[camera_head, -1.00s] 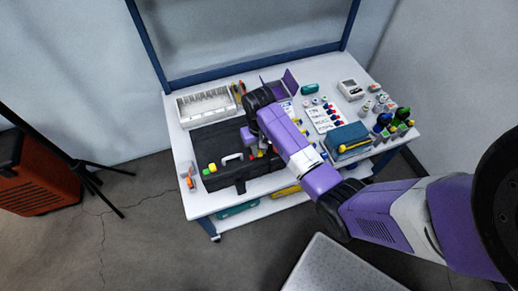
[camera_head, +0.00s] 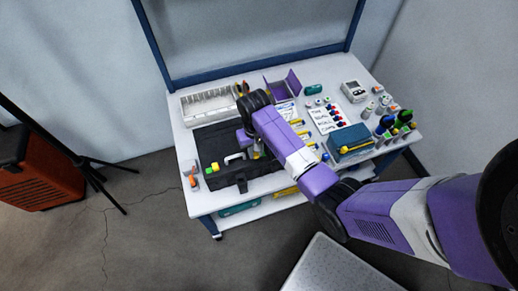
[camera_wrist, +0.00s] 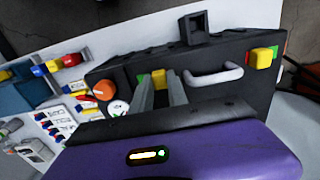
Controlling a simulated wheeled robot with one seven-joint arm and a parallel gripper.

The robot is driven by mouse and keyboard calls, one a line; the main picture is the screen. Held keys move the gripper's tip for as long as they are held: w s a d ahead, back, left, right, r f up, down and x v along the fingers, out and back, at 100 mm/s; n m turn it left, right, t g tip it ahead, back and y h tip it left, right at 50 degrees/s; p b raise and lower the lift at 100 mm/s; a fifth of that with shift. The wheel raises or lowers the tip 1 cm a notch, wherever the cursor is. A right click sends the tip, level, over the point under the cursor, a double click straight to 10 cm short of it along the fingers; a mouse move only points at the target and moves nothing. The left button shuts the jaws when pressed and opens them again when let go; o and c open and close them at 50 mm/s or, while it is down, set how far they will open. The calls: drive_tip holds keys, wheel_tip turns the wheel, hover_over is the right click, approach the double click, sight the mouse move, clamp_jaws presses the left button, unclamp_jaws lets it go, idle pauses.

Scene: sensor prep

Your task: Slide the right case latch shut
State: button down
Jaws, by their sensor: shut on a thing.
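The black case (camera_head: 222,142) lies on the table, with a pale handle (camera_wrist: 216,77) on its front side. The right case latch, a yellow block (camera_wrist: 158,76), sits between my fingertips in the wrist view, with a green patch just left of it. My gripper (camera_wrist: 160,84) is shut on this latch, its two grey fingers on either side. In the head view my arm largely hides the latch and fingers. The other latch, also yellow (camera_wrist: 262,57), is beyond the handle, with green beside it; it also shows at the case's left in the head view (camera_head: 215,167).
A white rack (camera_head: 208,106) stands behind the case. A purple open box (camera_head: 283,88), a labelled sheet (camera_head: 327,117) and a blue box (camera_head: 349,141) lie to the right. An orange-and-white item (camera_head: 193,178) is by the left table edge. Several bottles crowd the right end.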

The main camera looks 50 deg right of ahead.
sight(255, 154)
drive_tip(key=shift+w+a, duration=0.15)
drive_tip(key=shift+a, duration=0.05)
drive_tip(key=c, duration=1.3)
unclamp_jaws()
drive_tip(key=shift+r, duration=3.95)
